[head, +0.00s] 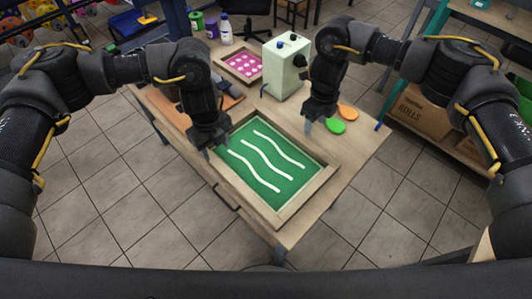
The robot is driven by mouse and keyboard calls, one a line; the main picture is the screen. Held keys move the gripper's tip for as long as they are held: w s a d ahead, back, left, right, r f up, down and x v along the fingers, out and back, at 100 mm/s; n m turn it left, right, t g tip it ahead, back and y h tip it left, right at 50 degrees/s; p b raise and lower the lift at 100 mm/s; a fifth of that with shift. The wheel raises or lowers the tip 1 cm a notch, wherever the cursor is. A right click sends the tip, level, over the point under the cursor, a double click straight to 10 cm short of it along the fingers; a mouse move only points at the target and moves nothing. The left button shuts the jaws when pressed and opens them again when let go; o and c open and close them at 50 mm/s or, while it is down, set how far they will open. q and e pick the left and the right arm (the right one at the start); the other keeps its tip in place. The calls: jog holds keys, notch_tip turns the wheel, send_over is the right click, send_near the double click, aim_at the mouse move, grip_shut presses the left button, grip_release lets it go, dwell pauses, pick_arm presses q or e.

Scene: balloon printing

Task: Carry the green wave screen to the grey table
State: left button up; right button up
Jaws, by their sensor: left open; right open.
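The green wave screen (245,172) lies flat on the wooden table in front of me. It has a wooden frame and a green panel with white wavy lines. My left gripper (212,150) is open at the screen's left edge, by its upper left corner. My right gripper (310,127) is open at the screen's far right side, near its upper corner. I cannot tell whether either gripper touches the frame. I cannot make out which surface is the grey table.
A pink screen with white dots (243,64), a pale green box (285,70), and green (335,126) and orange (348,112) discs are on the wooden table (365,140). A bottle (225,32) and jars stand behind. A cardboard box (420,113) sits on a shelf at right. Tiled floor is clear on both sides.

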aim_at(221, 167)
pick_arm(q)
notch_tip(221, 167, down, 11)
jog(key=shift+s+r, duration=0.1)
jog(key=shift+r, duration=0.05)
pick_arm(e)
notch_tip(221, 167, down, 11)
jog(key=shift+s+a+r, duration=0.1)
jog(key=shift+r, duration=0.05)
pick_arm(q)
jog(key=shift+a, duration=0.1)
jog(key=shift+c, duration=0.3)
pick_arm(e)
jog(key=shift+c, duration=0.3)
pick_arm(q)
grip_shut()
pick_arm(e)
grip_shut()
